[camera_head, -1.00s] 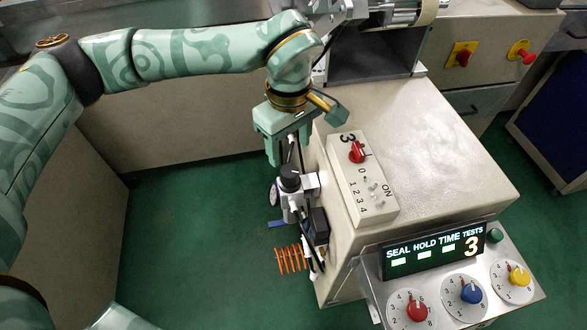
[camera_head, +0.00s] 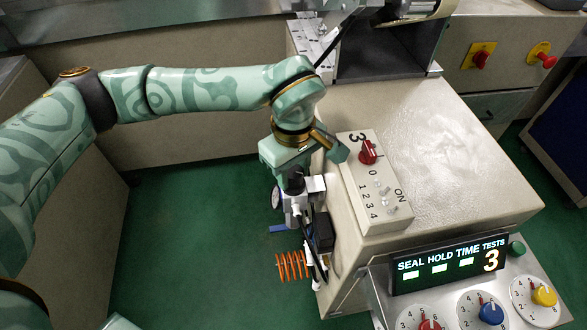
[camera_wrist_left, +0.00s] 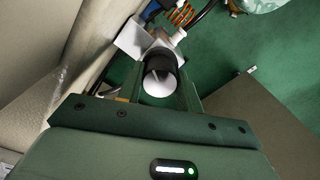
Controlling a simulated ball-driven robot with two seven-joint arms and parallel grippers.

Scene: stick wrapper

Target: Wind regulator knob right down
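The regulator is a white body with a black round knob (camera_head: 295,183) on top, mounted on the left side of the beige machine. In the left wrist view the black knob (camera_wrist_left: 160,72) with a pale top lies between the green fingers. My left gripper (camera_head: 290,172) points down over the regulator from above. Its fingers (camera_wrist_left: 160,86) stand on either side of the knob and look open, with a narrow gap. Whether either finger touches the knob is hard to see. My right gripper is not in view.
The beige machine (camera_head: 440,150) stands close to the right of the gripper, with a switch box (camera_head: 375,185) on top. A control panel (camera_head: 450,262) with dials is at the front. An orange coiled hose (camera_head: 292,266) hangs below the regulator. Green floor (camera_head: 190,220) is free to the left.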

